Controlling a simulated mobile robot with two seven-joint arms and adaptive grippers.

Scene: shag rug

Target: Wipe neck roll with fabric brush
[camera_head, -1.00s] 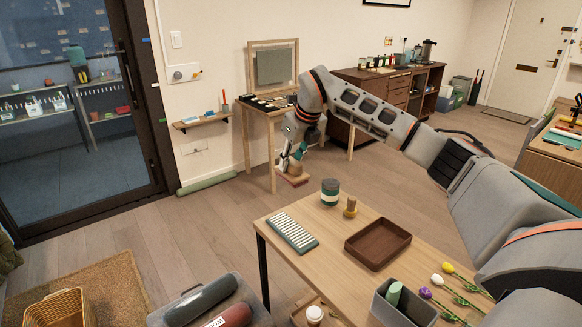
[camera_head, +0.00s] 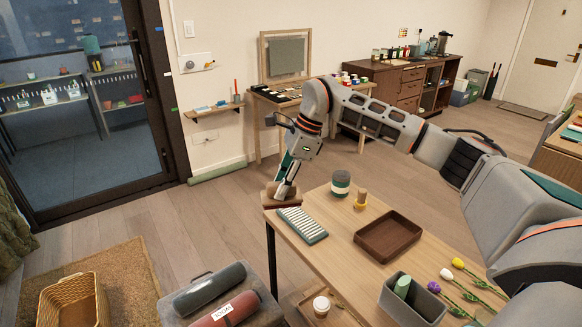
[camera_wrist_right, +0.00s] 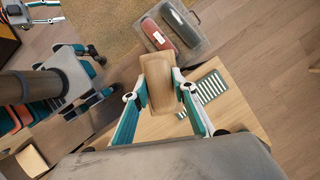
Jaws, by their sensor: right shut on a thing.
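My right gripper (camera_head: 287,178) is shut on a brown wooden brush (camera_head: 279,195), taken to be the fabric brush. The brush is in the air by the table's left corner. In the right wrist view the brush (camera_wrist_right: 160,82) sits between both fingers of the right gripper (camera_wrist_right: 160,92); its underside is hidden. Two rolls lie side by side on a grey padded top at the bottom: a grey-green roll (camera_head: 206,290) and a red roll (camera_head: 224,312) with a white label. Which one is the neck roll I cannot tell. The brush is apart from both.
The wooden table (camera_head: 337,247) holds a white-striped green tray (camera_head: 302,225), a dark lidded jar (camera_head: 341,182), a brown tray (camera_head: 388,237) and a grey bin (camera_head: 413,302) near artificial flowers. A wicker basket (camera_head: 73,300) stands on the rug (camera_head: 125,260).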

